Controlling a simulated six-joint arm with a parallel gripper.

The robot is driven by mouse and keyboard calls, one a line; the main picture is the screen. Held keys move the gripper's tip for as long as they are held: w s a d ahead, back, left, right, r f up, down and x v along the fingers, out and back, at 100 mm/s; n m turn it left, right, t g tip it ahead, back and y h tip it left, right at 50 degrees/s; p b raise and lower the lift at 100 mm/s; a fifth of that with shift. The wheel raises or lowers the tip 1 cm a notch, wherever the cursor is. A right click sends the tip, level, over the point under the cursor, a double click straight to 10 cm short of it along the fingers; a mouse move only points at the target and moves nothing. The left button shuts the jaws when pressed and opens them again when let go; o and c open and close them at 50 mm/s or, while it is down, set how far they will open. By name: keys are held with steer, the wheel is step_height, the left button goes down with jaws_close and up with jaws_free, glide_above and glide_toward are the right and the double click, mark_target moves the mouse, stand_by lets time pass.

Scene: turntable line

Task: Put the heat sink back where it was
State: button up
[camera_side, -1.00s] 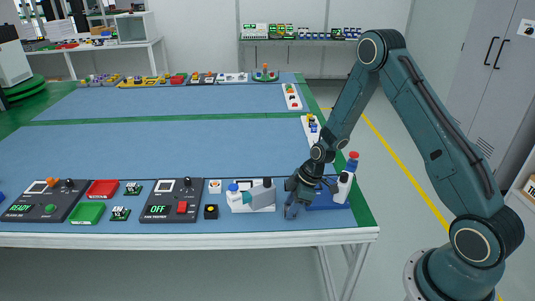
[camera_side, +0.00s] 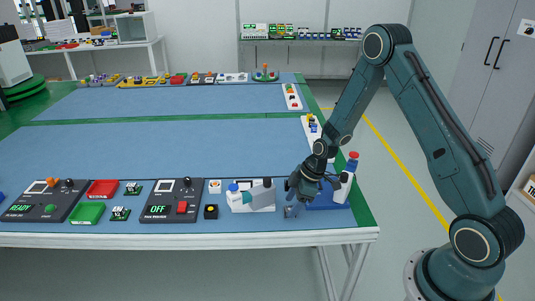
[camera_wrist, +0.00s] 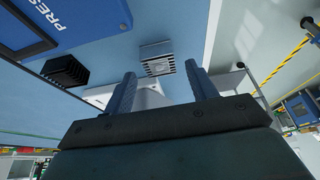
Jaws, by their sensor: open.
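A silver finned block, which looks like a heat sink (camera_wrist: 157,58), lies on the blue mat in the wrist view, beyond and between my fingertips. In the side view a small grey shape (camera_side: 291,211) under my gripper appears to be the same block. A second finned block, black (camera_wrist: 65,70), lies beside the blue press base in the wrist view; I cannot make it out in the side view. My gripper (camera_side: 293,200) points down just above the silver block. In the wrist view my gripper (camera_wrist: 162,85) is open, with nothing between its fingers.
The blue press base (camera_side: 328,199) with a red-topped white post stands close right of my gripper. A white fixture with a grey block (camera_side: 252,198) stands to the left. The bench's front edge is close. The mat behind is clear.

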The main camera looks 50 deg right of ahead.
steer(key=v, duration=1)
steer(key=shift+r, duration=0.3)
steer(key=shift+s, duration=0.1)
steer(key=s+a+r+m+h, duration=0.1)
steer(key=s+a+r+m, duration=0.2)
steer(key=r, duration=0.5)
steer(key=s+a+r+m+h, duration=0.1)
steer(key=s+a+r, duration=0.35)
steer(key=r, duration=0.35)
steer(key=s+a+r+m+t, duration=0.1)
steer(key=s+r+m, duration=0.1)
steer(key=s, duration=0.5)
steer(key=s+a+r+m+t+h, duration=0.1)
steer(key=s+r+m, duration=0.2)
steer(key=s+r, duration=0.2)
steer(key=shift+s, duration=1.7)
steer(key=shift+a, duration=0.1)
